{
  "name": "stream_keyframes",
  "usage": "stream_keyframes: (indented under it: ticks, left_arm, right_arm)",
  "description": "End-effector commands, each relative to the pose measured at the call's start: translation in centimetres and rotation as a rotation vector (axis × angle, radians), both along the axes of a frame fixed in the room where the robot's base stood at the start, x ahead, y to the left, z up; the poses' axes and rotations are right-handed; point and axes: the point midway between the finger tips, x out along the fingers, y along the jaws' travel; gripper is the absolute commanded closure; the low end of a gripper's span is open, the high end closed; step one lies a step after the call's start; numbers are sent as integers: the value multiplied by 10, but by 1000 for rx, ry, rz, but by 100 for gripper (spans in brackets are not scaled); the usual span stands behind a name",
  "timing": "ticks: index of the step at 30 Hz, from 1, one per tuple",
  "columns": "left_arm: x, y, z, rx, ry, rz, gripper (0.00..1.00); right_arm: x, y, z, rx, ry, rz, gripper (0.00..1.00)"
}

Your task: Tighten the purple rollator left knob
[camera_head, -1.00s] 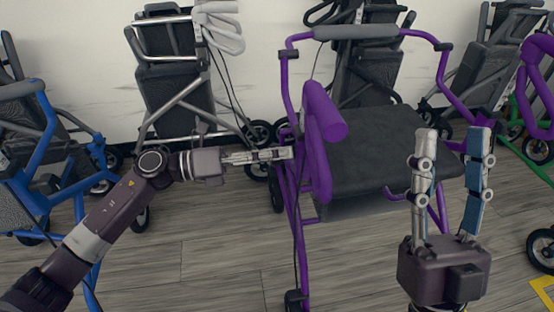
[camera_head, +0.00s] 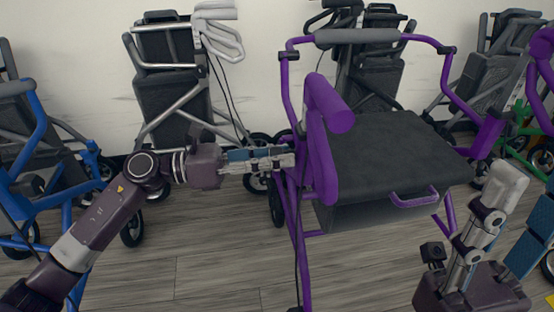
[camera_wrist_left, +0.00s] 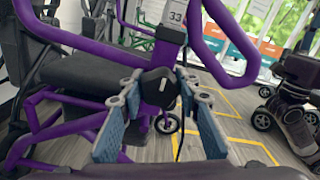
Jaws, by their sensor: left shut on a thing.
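The purple rollator (camera_head: 322,150) stands in the middle of the head view, with a dark seat and purple frame. My left gripper (camera_head: 287,157) reaches in from the left to the rollator's left frame post. In the left wrist view a black knob (camera_wrist_left: 160,88) with a white mark sits on the purple frame, between the two blue-padded fingers, which are shut on it. In the head view the knob is hidden by the fingers. My right gripper (camera_head: 512,215) is at the lower right, its fingers spread wide and empty, in front of the seat.
A blue rollator (camera_head: 40,130) stands at the left. Folded grey rollators (camera_head: 172,90) line the white wall behind. Another purple frame (camera_head: 541,60) is at the right edge. Bare wooden floor (camera_head: 220,265) lies in front, below my left arm.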

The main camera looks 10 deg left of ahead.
Motion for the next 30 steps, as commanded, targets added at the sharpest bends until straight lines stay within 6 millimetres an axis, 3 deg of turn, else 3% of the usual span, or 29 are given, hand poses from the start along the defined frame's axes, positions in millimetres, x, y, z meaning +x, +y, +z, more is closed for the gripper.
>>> stream_keyframes:
  ticks: [13,14,18,30]
  left_arm:
    - [0,0,-2,8,-9,-1,94]
    - [0,0,-2,8,-9,-1,67]
    - [0,0,-1,6,-8,-1,52]
    - [-3,8,-1,5,-6,1,51]
  right_arm:
    - [1,0,0,-2,-1,0,60]
    - [1,0,0,-2,-1,0,60]
    - [1,0,0,-2,-2,0,60]
    - [1,0,1,2,-3,-1,60]
